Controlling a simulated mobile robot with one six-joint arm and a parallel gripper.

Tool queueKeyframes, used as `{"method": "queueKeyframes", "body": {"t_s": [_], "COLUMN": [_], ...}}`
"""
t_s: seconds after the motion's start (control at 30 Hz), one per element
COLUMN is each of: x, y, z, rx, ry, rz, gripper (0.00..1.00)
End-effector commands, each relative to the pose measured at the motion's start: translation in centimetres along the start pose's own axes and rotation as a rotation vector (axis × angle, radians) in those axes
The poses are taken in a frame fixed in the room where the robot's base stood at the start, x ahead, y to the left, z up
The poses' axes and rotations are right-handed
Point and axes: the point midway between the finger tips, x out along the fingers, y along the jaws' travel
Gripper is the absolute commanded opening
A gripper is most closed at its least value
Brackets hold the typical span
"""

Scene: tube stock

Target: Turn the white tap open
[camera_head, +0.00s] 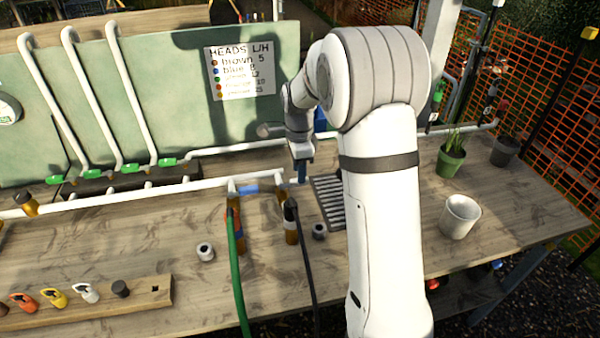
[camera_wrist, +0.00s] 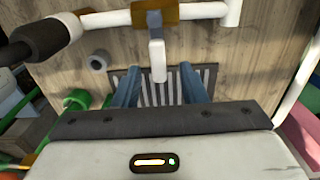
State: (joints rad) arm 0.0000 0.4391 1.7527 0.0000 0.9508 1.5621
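In the wrist view, the white tap handle (camera_wrist: 157,38) hangs from a brass-coloured valve body (camera_wrist: 168,13) on a white pipe. Its lower end lies between the tips of my gripper's two blue fingers (camera_wrist: 157,74), with gaps visible on both sides. The fingers are apart and hold nothing. In the head view, my gripper (camera_head: 301,172) points down over the bench behind the blue-banded pipe. The white tap cannot be made out there; my arm covers part of that area.
A slotted drain grate (camera_head: 329,203) lies below my gripper. Green (camera_head: 238,270) and black (camera_head: 307,260) hoses cross the bench front. Several green taps (camera_head: 130,168) line the left pipes. A white cup (camera_head: 460,216) and plant pot (camera_head: 451,162) stand right. A coloured-heads rack (camera_head: 150,291) sits front left.

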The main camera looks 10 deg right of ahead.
Motion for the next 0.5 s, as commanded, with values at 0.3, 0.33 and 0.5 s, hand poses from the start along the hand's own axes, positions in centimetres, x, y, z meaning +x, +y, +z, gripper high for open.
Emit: {"method": "queueKeyframes", "body": {"t_s": [0.3, 0.33, 0.5], "x": [2.7, 2.7, 2.7], "y": [0.0, 0.0, 0.0], "z": [-0.3, -0.3, -0.3], "rx": [0.004, 0.004, 0.005], "ry": [0.0, 0.0, 0.0], "rz": [0.0, -0.001, -0.001], "gripper": [0.38, 0.38, 0.38]}}
